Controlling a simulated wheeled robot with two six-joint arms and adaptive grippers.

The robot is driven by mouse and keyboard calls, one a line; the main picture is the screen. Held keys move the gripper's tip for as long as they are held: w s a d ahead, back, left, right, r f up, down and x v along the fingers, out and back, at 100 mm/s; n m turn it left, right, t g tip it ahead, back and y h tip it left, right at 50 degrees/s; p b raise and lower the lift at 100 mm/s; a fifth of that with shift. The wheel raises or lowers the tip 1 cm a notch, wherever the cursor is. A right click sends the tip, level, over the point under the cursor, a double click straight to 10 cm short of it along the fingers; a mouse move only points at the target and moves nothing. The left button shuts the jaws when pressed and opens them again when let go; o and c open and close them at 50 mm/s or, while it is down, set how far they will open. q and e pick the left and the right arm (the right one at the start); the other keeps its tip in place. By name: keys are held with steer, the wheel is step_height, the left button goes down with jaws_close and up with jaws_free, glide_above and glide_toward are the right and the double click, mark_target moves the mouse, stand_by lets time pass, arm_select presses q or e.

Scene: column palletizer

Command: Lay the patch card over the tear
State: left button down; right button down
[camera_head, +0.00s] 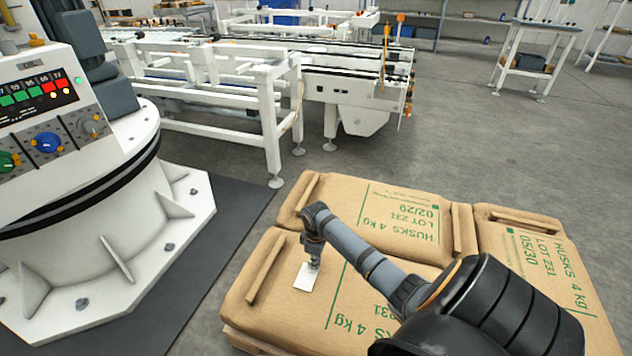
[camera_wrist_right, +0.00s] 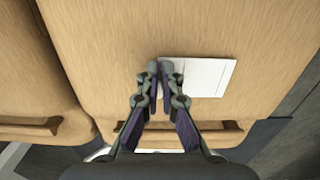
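The patch card (camera_head: 304,277) is a small white square over the front left sack in the head view. It also shows in the right wrist view (camera_wrist_right: 208,77), flat, just right of the fingertips. My right gripper (camera_head: 314,262) points down at the card's edge. In the right wrist view its fingertips (camera_wrist_right: 159,72) are almost together and appear shut on the card's left edge. Whether the card rests on the sack or hovers just above it is hard to tell. No tear shows in either view. My left gripper is not in view.
Brown paper sacks with green print, such as the back one (camera_head: 395,212), lie side by side on a pallet (camera_head: 250,343). A white machine pedestal with a control panel (camera_head: 48,140) stands at left. A white conveyor (camera_head: 270,90) stands behind.

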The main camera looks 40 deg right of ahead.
steer(key=shift+f, duration=0.1)
stand_by(0.5)
steer(key=c, duration=1.4)
jaws_free()
steer(key=shift+c, duration=0.2)
step_height(320, 180, up, 12)
